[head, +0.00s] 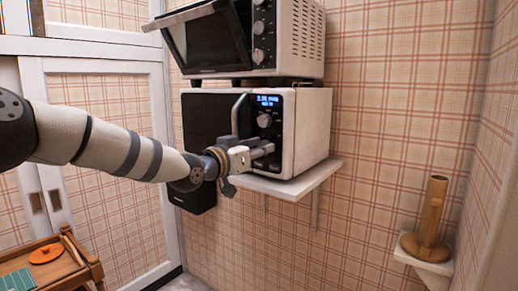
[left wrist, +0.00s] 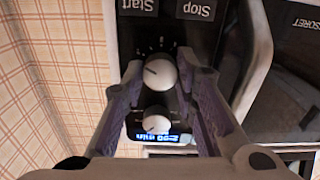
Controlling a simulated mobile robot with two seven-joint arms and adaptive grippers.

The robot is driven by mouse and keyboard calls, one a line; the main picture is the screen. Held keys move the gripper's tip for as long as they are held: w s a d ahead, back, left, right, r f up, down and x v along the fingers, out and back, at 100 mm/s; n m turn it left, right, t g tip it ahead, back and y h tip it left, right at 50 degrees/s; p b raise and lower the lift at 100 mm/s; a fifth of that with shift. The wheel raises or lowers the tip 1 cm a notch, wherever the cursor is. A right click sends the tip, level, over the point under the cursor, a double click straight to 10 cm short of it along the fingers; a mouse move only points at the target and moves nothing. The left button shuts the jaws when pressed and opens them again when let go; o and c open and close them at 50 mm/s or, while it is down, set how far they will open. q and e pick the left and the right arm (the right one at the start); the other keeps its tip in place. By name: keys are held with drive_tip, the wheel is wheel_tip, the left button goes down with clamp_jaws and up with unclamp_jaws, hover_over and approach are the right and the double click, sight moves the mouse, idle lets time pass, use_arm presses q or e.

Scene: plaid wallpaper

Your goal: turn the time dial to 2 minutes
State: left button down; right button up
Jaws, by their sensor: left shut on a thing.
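A microwave (head: 312,130) with a black control panel sits on a wall shelf. Its blue display (head: 268,100) is lit, but the digits are too small to read surely; it shows upside down in the left wrist view (left wrist: 162,137). Two round knobs sit below the display: an upper dial (head: 264,120), (left wrist: 156,122) and a lower dial (left wrist: 160,72) with tick marks, near the Start and Stop buttons. My left gripper (head: 265,149), (left wrist: 161,75) is at the panel, its fingers on both sides of the lower dial and shut on it. My right gripper is not in view.
A toaster oven (head: 300,35) with its door tilted open stands above the microwave. The white wall shelf (head: 285,187) juts out below. A wooden stand (head: 430,215) is at right. A wooden cart (head: 75,255) is at lower left.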

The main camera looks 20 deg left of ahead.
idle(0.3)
use_arm(q)
drive_tip(key=c, duration=1.3)
unclamp_jaws()
drive_tip(key=v, duration=1.2)
